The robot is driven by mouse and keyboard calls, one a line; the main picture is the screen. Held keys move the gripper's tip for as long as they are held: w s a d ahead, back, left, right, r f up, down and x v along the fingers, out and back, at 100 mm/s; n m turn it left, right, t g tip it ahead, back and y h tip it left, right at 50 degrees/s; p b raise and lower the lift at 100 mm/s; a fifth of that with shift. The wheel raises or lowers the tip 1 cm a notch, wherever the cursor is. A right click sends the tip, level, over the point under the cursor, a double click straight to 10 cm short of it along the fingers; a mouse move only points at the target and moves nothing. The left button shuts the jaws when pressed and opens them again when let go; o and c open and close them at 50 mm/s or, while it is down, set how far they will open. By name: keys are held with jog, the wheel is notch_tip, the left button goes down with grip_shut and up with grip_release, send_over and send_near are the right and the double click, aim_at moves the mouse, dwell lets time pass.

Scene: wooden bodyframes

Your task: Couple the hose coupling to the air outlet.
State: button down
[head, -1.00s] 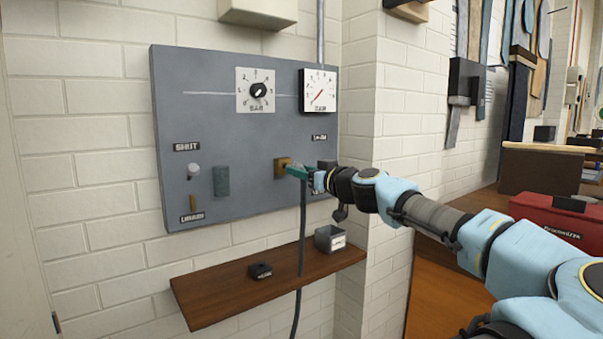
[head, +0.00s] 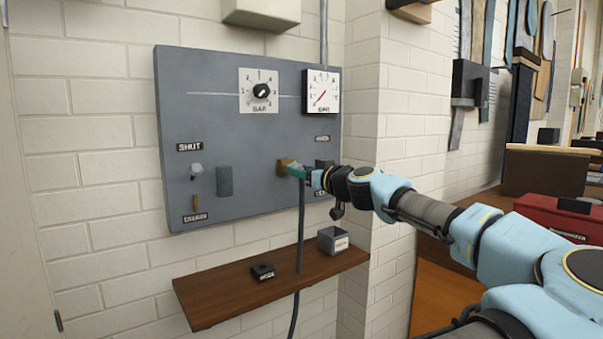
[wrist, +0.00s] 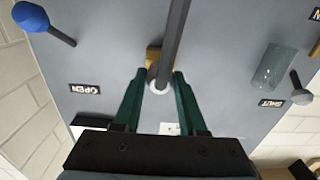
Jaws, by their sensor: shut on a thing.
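The brass air outlet (head: 284,166) sticks out of the grey wall panel (head: 250,140), low and right of its middle. My gripper (head: 299,171), with green fingers, is right at its front. In the wrist view my gripper (wrist: 158,88) is closed around the pale round end of the hose coupling (wrist: 159,86). The brass outlet (wrist: 153,56) shows just behind the coupling, partly hidden by the dark hose (wrist: 174,35). The hose (head: 301,225) hangs down past the shelf in the head view. I cannot tell whether the coupling is seated on the outlet or only close to it.
The panel carries a dial (head: 260,90), a gauge (head: 321,92), a lever (head: 196,172) and a grey cylinder (head: 224,181). A wooden shelf (head: 215,296) below holds a small black block (head: 262,272) and a grey open box (head: 333,240). A wall corner stands right of the panel.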

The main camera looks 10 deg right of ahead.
jog(key=shift+w+a, duration=0.25)
jog(key=shift+w, duration=0.2)
jog(key=shift+c, duration=1.9)
grip_release()
jog(key=b+v, duration=0.3)
jog(key=v, duration=0.8)
